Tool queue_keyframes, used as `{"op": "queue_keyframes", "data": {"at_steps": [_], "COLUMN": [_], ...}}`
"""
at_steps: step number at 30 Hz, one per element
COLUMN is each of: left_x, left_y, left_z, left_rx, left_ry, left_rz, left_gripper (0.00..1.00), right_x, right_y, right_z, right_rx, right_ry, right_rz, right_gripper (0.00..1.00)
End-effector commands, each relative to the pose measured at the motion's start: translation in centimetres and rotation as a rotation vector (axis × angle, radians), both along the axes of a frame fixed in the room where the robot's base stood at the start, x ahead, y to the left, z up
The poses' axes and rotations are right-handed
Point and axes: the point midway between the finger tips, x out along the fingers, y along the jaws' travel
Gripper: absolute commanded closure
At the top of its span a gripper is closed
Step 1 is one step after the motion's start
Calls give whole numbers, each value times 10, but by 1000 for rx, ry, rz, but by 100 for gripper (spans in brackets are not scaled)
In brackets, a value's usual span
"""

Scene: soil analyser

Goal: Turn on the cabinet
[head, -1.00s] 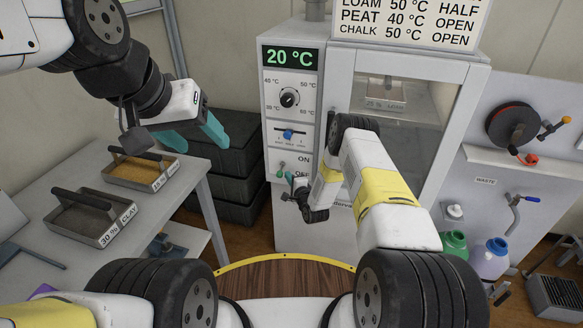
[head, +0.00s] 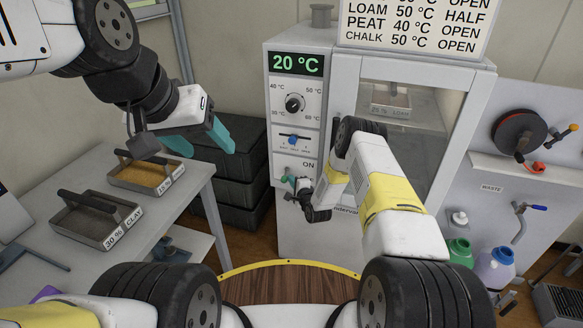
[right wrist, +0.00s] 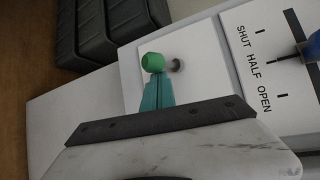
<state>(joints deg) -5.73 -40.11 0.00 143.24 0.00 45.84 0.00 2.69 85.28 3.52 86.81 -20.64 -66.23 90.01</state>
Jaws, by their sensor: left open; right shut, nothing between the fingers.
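The grey cabinet (head: 440,83) stands at the centre, with a 20 °C display, a dial (head: 294,103) and a blue-knobbed slider (head: 292,140). Its small toggle switch, under the ON label, is mostly covered by my right gripper in the head view. In the right wrist view its green tip (right wrist: 152,62) leans from its metal base towards the lower, OFF side. My right gripper (head: 290,181) is shut and empty; its teal fingertips (right wrist: 157,80) are right at the green tip, and contact is unclear. My left gripper (head: 207,141) is open and empty above the side table.
The table (head: 200,180) at left bears two soil trays, including clay (head: 100,238). Black crates (head: 243,150) stand behind. A waste station with a hose reel (head: 520,133) and bottles (head: 494,262) is at right. A sample sits behind the cabinet's glass door.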

Motion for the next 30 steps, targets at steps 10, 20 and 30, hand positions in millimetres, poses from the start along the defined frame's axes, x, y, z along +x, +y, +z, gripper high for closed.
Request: {"op": "queue_keyframes", "data": {"at_steps": [10,20,30], "left_x": [0,0,0], "left_y": [0,0,0], "left_z": [0,0,0], "left_rx": [0,0,0], "left_ry": [0,0,0], "left_rz": [0,0,0], "left_gripper": [38,38,38], "right_x": [-1,-2,-4], "right_y": [0,0,0], "right_z": [3,8,21], "right_rx": [19,53,140], "right_ry": [57,155,416], "right_rz": [0,-1,-2], "right_gripper": [100,100,100]}}
